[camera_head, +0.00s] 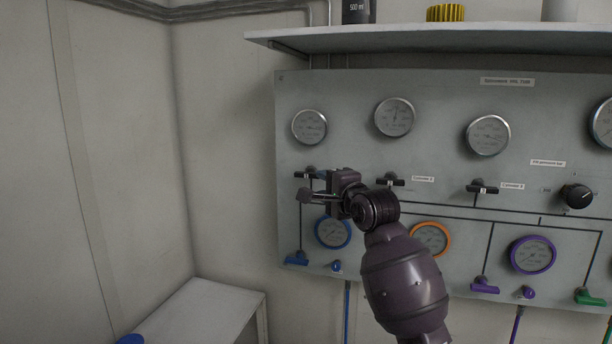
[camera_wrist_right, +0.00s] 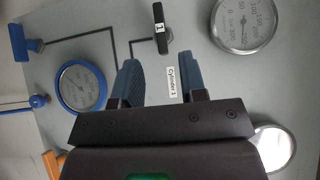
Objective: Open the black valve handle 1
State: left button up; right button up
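The black valve handle 1 (camera_head: 304,175) is a short black bar on the grey panel, lying level in the head view, partly beside my right gripper. In the right wrist view the handle (camera_wrist_right: 160,28) carries a white tag with a 1 and stands just beyond the fingertips, apart from them. My right gripper (camera_head: 308,195) is in front of the panel, just below the handle in the head view. Its two blue-padded fingers (camera_wrist_right: 160,60) are spread with nothing between them. A "Cylinder 1" label (camera_wrist_right: 172,84) shows behind the finger gap. My left gripper is not in view.
The grey panel (camera_head: 440,100) holds round gauges, a second black handle (camera_head: 390,181), a third black handle (camera_head: 483,188) and a black knob (camera_head: 577,195). A blue handle (camera_head: 297,260) sits below. A shelf (camera_head: 440,40) juts out above. A white bench (camera_head: 205,310) stands lower left.

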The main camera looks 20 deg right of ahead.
aim_at(309, 176)
jog(key=w, duration=0.3)
jog(key=w+a+p, duration=0.1)
jog(key=w, duration=0.5)
jog(key=shift+a, duration=0.35)
jog(key=shift+s, duration=0.1)
grip_shut()
